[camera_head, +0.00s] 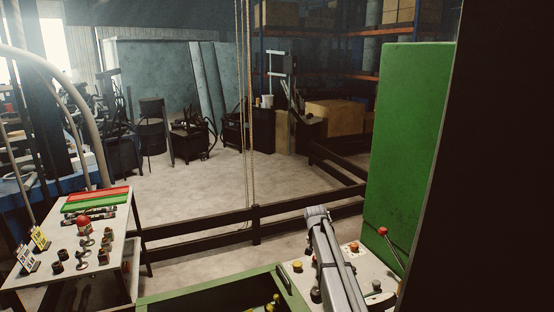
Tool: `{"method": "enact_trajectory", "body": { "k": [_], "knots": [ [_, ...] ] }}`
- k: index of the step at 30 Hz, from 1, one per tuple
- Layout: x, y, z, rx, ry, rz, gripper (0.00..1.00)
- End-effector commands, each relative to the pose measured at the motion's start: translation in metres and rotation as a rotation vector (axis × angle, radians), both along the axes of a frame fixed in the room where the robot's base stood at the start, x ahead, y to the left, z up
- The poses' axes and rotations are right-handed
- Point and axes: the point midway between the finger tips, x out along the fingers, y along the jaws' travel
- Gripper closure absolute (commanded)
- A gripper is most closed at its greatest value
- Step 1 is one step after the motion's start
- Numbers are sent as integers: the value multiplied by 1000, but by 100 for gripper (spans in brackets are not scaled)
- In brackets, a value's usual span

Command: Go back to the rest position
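A grey link of my arm (336,262) rises from the bottom edge right of centre, in front of a control panel.
The pale control panel (298,280) has coloured buttons and a red-knobbed lever (391,247), beside a tall green cabinet (407,140). A green-rimmed bin (212,293) is at bottom centre. A side table (65,236) with fittings stands left. Dark rails (200,225) border open floor.

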Motion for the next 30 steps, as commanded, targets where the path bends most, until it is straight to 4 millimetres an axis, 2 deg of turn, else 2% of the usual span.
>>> {"method": "enact_trajectory", "body": {
  "k": [2,9,24,30],
  "knots": [
    [0,0,12,0,0,0,13],
    [0,0,24,0,0,0,13],
    [0,0,37,0,0,0,13],
    [0,0,35,0,0,0,13]
  ]
}}
